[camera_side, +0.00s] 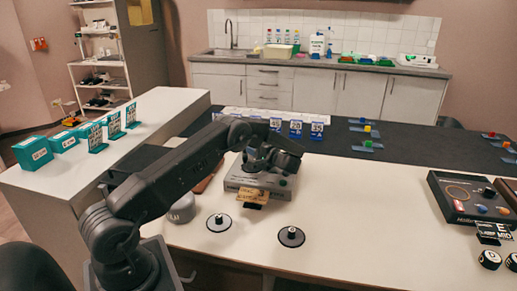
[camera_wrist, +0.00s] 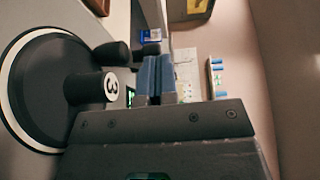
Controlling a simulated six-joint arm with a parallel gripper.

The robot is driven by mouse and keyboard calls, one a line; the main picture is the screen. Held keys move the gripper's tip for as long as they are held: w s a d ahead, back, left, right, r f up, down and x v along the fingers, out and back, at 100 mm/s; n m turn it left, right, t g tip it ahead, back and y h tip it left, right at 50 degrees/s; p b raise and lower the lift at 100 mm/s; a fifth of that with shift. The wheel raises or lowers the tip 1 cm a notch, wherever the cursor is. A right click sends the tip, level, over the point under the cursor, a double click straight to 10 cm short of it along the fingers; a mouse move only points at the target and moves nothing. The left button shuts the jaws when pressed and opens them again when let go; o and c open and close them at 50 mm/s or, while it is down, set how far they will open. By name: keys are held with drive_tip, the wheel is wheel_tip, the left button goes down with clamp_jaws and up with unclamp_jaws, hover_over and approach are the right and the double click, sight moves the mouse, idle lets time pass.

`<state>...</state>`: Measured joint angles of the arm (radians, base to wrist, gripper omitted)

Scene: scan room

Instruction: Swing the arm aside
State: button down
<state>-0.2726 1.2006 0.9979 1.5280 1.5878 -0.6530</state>
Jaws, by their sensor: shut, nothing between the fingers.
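My arm reaches from the lower left over the white table, and my gripper (camera_side: 276,160) hangs just above the back of a grey device (camera_side: 283,188). In the wrist view my gripper (camera_wrist: 157,72) shows its two bluish fingers close together, shut with nothing between them. The exact fingertip position is hard to make out in the side view. I cannot tell whether the gripper touches the device.
An orange card (camera_side: 253,195) sits at the device's front. Two black-based knobs, one left (camera_side: 219,222) and one right (camera_side: 291,236), stand in front. A black control box (camera_side: 465,196) is at right. Teal boxes (camera_side: 33,152) line the left counter. The table between device and control box is clear.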

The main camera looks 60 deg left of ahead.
idle(0.4)
drive_tip(key=shift+w+d, duration=0.2)
drive_tip(key=shift+w, duration=0.1)
drive_tip(key=w+d, duration=0.2)
drive_tip(key=d, duration=0.1)
drive_tip(key=shift+w, duration=0.4)
drive_tip(key=v, duration=0.2)
drive_tip(key=s+v, duration=0.1)
drive_tip(key=v, duration=0.5)
drive_tip(key=shift+s+d+r, duration=0.2)
drive_tip(key=shift+s+d, duration=0.1)
drive_tip(key=shift+d, duration=0.25)
drive_tip(key=a+r+n+t+h, duration=0.4)
drive_tip(key=r+n+h, duration=0.4)
drive_tip(key=h, duration=0.2)
drive_tip(key=x, duration=1)
drive_tip(key=shift+w+a, duration=0.3)
drive_tip(key=shift+w, duration=0.1)
drive_tip(key=shift+s+a+r, duration=0.1)
drive_tip(key=shift+s+a, duration=0.65)
drive_tip(key=shift+s, duration=0.3)
drive_tip(key=shift+s+a, duration=0.35)
drive_tip(key=shift+s, duration=0.15)
